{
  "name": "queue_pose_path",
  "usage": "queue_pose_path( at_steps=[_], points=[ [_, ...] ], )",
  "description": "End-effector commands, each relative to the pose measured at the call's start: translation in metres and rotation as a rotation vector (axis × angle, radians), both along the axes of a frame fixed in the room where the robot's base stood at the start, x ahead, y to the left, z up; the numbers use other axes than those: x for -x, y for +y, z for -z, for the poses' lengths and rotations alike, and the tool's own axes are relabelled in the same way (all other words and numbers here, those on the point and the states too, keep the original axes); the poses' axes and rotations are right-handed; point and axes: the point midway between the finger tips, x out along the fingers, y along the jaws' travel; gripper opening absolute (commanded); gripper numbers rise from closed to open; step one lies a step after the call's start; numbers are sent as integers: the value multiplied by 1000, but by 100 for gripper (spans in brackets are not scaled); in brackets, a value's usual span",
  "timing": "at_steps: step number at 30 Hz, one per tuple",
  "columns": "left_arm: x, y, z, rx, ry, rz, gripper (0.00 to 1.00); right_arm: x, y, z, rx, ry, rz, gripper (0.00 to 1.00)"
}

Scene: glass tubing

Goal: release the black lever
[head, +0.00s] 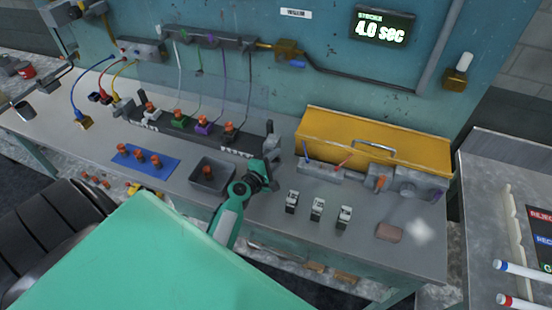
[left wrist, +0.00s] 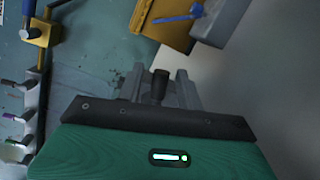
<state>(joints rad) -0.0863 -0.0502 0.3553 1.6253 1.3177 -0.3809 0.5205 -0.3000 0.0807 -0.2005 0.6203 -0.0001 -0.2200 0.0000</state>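The black lever (left wrist: 160,84) shows in the left wrist view as a short dark handle beyond the dark edge of my gripper body. My left gripper (left wrist: 158,96) has a grey finger on each side of it, with what looks like a gap on both sides, so the fingers seem open around the lever. My right gripper is not in view.
Orange-knobbed plugs stand along the rail. A grey tray (head: 198,186) and a blue mat (head: 128,160) lie left of the gripper. Several small switches (head: 317,208) stand to its right. A yellow box (head: 330,130) is behind. A wall display (head: 381,28) reads 4.0 sec.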

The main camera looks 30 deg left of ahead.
Motion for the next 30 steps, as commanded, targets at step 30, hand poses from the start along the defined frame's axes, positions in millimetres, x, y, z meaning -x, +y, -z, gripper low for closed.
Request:
queue_pose_path(
  at_steps=[30],
  points=[
    [-3, -1, 10, -239, 59, -1, 0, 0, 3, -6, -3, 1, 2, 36]
  ],
)
